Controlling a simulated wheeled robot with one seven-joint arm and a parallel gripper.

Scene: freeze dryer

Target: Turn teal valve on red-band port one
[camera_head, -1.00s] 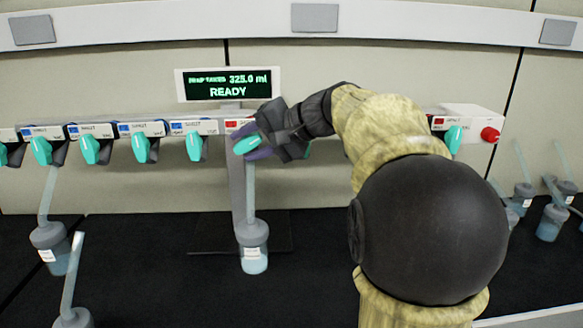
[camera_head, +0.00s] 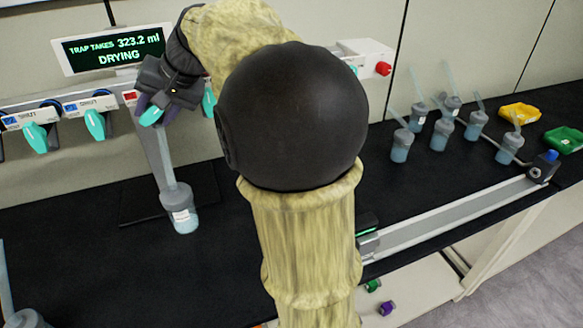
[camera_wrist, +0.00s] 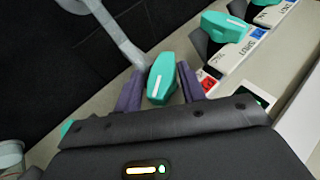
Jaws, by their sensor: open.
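My gripper (camera_head: 158,106) is open around the valve; contact with the fingers cannot be told. A grey tube runs down from this port to a flask with pale blue liquid (camera_head: 182,218). My arm hides the ports to the right.
The display (camera_head: 112,48) reads 323.2 ml, DRYING. Blue-band ports with teal valves (camera_head: 95,124) stand close on the left. A red knob (camera_head: 383,68) is on the manifold's right end.

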